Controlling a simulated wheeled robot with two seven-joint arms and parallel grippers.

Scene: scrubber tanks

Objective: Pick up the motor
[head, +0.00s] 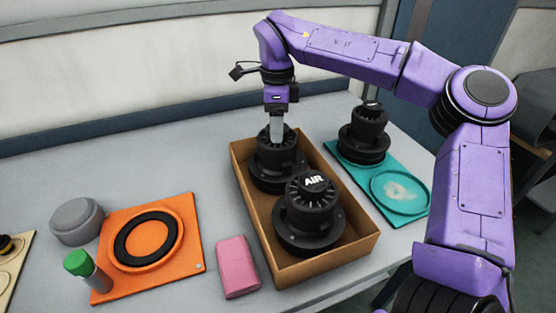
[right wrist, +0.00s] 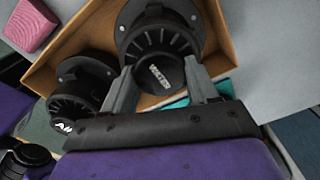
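Several black motors are in view. One motor labelled AIR (head: 309,208) stands upright in the near part of a brown open box (head: 353,250). A second motor (head: 277,168) stands in the far part of the box; the right wrist view shows white lettering on its cap (right wrist: 157,76), too blurred to read surely. A third motor (head: 365,135) stands on a teal tray to the right. My right gripper (head: 277,132) points down over the far boxed motor. Its fingers (right wrist: 158,84) are apart, one on each side of the cap. My left gripper is out of view.
A pink block (head: 237,267) lies left of the box. An orange tray (head: 188,232) holds a black ring (head: 121,239). A grey round part (head: 77,222) and a green-capped bottle (head: 84,268) are beside it. The table behind is clear.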

